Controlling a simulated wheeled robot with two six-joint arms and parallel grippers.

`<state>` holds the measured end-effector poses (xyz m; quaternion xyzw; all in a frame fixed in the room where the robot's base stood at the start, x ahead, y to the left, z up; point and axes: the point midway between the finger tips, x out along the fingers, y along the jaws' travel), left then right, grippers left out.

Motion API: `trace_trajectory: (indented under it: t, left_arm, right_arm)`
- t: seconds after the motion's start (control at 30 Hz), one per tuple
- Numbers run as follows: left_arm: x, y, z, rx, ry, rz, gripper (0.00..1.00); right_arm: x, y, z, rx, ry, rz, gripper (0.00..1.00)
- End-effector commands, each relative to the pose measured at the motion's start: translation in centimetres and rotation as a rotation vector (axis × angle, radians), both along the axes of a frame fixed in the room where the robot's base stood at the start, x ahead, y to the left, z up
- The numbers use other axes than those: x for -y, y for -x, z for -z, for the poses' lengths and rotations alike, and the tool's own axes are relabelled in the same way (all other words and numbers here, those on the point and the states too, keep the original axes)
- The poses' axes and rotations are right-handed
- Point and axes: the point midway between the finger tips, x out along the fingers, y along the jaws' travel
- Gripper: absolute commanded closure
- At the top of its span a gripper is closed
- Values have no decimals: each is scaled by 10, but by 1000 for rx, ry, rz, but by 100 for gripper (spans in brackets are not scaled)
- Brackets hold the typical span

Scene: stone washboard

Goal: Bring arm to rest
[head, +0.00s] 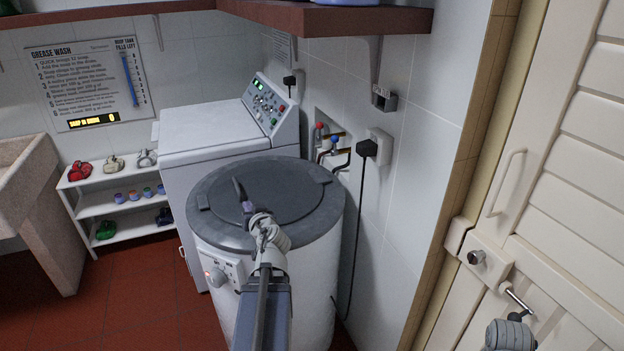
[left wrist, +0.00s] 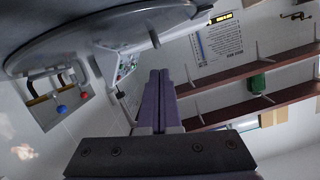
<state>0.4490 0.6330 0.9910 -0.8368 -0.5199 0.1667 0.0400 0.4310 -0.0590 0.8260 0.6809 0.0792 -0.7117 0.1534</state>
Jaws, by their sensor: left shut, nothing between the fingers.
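My left gripper (head: 248,207) is shut and empty, in front of the dark grey round lid (head: 285,190) of a white drum washer in the head view. Its purple fingers lie together in the left wrist view (left wrist: 160,85), below the lid's edge (left wrist: 80,35) in that picture. I cannot tell whether the fingers touch the lid. A grey ribbed part of my right arm (head: 510,335) shows at the lower right of the head view, by the door. Its fingers cannot be made out.
The white drum (head: 318,270) stands before a white washing machine (head: 200,135). A low shelf (head: 125,207) with bottles and a stone sink (head: 45,215) are at the left. A cream door (head: 560,180) with handles is at the right. Red floor (head: 130,290) is clear at the left.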

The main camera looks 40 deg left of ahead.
Motion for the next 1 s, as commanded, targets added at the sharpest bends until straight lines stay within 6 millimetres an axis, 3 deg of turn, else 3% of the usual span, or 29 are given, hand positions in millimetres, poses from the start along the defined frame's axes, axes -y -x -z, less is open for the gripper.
trace_trajectory:
  t: [0.23,0.37,0.5,0.57,0.7,0.87,1.0]
  left_arm:
    - [10,-7,2,-12,17,8,100]
    - [51,-35,14,-71,88,46,100]
    - [127,-69,39,-201,210,127,100]
    - [163,-79,50,-268,264,171,100]
    - [255,-92,75,-448,382,298,100]
    - [367,-82,97,-693,497,484,100]
    - [458,-53,108,-919,572,661,100]
  right_arm:
    - [0,0,-2,0,0,0,50]
    - [0,0,-9,0,0,0,50]
    - [0,0,-18,0,0,0,50]
    - [0,0,-22,0,0,0,50]
    - [0,0,-30,0,0,0,50]
    - [0,0,-40,0,0,0,50]
    - [0,0,-47,0,0,0,50]
